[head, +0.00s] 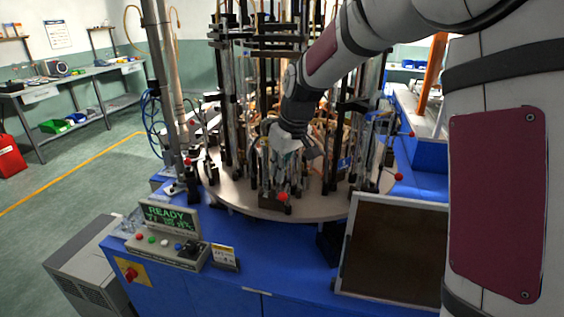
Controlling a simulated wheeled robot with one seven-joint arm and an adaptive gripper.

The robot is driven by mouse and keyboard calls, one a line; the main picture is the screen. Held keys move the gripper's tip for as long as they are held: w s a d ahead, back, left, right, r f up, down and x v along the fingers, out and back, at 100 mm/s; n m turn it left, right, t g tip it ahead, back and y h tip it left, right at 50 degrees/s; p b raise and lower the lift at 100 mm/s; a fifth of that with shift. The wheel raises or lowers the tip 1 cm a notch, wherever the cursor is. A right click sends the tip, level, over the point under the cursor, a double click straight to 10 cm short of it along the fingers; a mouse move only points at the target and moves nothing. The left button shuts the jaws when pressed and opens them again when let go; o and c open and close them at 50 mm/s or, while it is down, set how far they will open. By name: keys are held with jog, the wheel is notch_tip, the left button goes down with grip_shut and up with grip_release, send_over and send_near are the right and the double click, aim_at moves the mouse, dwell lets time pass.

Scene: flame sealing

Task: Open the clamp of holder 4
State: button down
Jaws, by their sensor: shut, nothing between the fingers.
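A round turntable (245,203) carries several upright holders with dark posts, glass tubes and red ball knobs. I cannot read which holder is number 4. The front holder has a red knob (283,196) low at the turntable's near edge. Other red knobs show at the left (187,161) and at the right (398,177). My gripper (292,150) reaches in from the upper right and is just above and behind the front holder, shut and empty. Its fingertips are partly lost among the posts. Whether it touches the holder, and how the clamp stands, I cannot tell.
The turntable sits on a blue machine base (255,280). A control box with a green READY display (170,216) and a small sign (223,257) stand at the front left. A dark framed panel (390,250) is at the front right. Tall posts crowd around my gripper.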

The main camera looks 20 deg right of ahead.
jog(key=shift+x, duration=2.55)
jog(key=shift+s+d+n+p, duration=0.25)
jog(key=shift+n+p, duration=0.3)
jog(key=shift+n, duration=0.15)
jog(key=n, duration=0.1)
jog(key=s+d+n+y+p, duration=0.1)
jog(key=n, duration=0.1)
jog(key=shift+g, duration=0.4)
jog(key=d+n+g, duration=0.1)
jog(key=n, duration=0.3)
jog(key=d+n+g, duration=0.1)
jog(key=d+n, duration=0.1)
jog(key=n, duration=0.2)
jog(key=d+n+g, duration=0.1)
jog(key=d+n, duration=0.1)
jog(key=n, duration=0.2)
jog(key=shift+s+d+n+g+y, duration=0.1)
jog(key=shift+n+g+y, duration=0.2)
jog(key=shift+n+y, duration=0.1)
jog(key=shift+d+b, duration=0.1)
jog(key=shift+b, duration=0.2)
